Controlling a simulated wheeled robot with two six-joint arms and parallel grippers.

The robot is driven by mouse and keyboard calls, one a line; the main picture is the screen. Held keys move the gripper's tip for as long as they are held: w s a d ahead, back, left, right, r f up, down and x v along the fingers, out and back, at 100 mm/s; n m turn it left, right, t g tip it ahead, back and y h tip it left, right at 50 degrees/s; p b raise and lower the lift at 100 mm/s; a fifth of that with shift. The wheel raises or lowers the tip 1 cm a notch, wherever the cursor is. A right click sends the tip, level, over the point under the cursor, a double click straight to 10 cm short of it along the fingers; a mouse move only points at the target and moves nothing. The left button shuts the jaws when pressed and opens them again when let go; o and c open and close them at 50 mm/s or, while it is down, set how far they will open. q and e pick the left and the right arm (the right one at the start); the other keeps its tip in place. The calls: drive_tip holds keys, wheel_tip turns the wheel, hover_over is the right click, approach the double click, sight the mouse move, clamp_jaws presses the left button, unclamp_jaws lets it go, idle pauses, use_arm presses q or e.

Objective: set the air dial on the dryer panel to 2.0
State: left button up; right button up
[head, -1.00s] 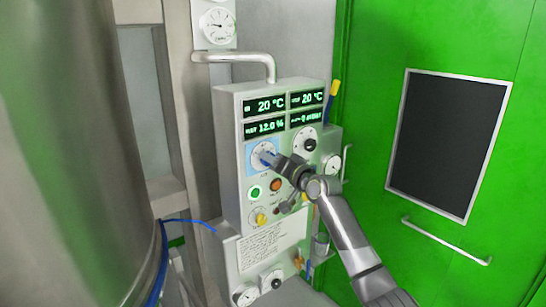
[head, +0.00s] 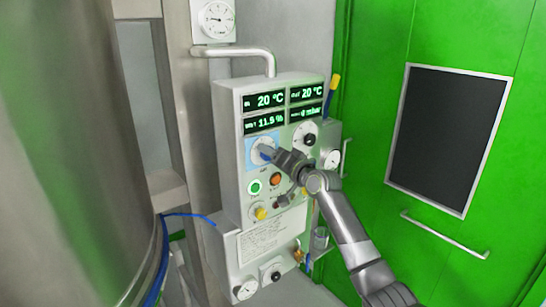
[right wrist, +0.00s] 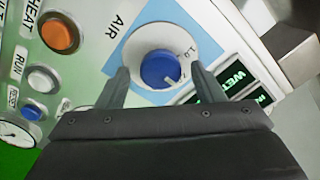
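The air dial (head: 260,145) is on the upper left of the dryer panel (head: 229,160), under the green displays. In the right wrist view its blue knob (right wrist: 159,67) sits on a white disc in a light-blue square, beside the word AIR. A 1.0 mark and part of another numeral show on the disc; the pointer's exact setting is not readable. My right gripper (head: 268,157) is at the dial. Its two fingers (right wrist: 158,75) stand open on either side of the knob, with a small gap on each side. My left gripper is not in view.
A second dial (head: 305,137) is to the right. A large steel vessel (head: 70,150) fills the left. A green door (head: 440,230) is at the right.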

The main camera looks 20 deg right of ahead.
drive_tip(key=shift+s, duration=0.1)
drive_tip(key=b+v, duration=0.4)
drive_tip(key=v, duration=1.3)
drive_tip(key=shift+b, duration=0.4)
drive_tip(key=shift+s, duration=0.1)
